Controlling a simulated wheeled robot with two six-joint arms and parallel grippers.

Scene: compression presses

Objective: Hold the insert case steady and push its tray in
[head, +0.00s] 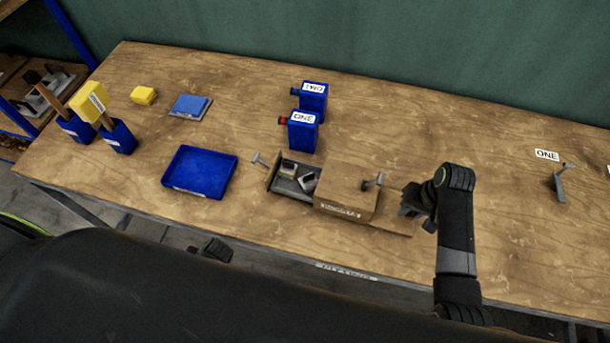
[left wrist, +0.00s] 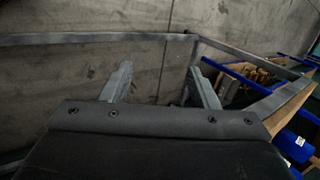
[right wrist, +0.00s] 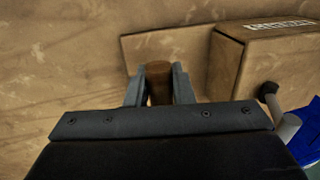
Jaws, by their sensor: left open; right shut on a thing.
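The wooden insert case (head: 345,190) sits at the table's front middle, with a label on its front face. My right gripper (head: 408,206) is at the case's right end. In the right wrist view its fingers are shut on a brown round grip (right wrist: 158,82), beside the case (right wrist: 275,60). My left gripper (head: 213,250) is open and empty off the table's front edge; the left wrist view shows its spread fingers (left wrist: 160,85) above the floor.
An empty blue tray (head: 200,172) lies left of the case. Two blue containers labelled ONE (head: 303,132) and TWO (head: 313,97) stand behind it. A metal T-piece (head: 560,182) stands at right.

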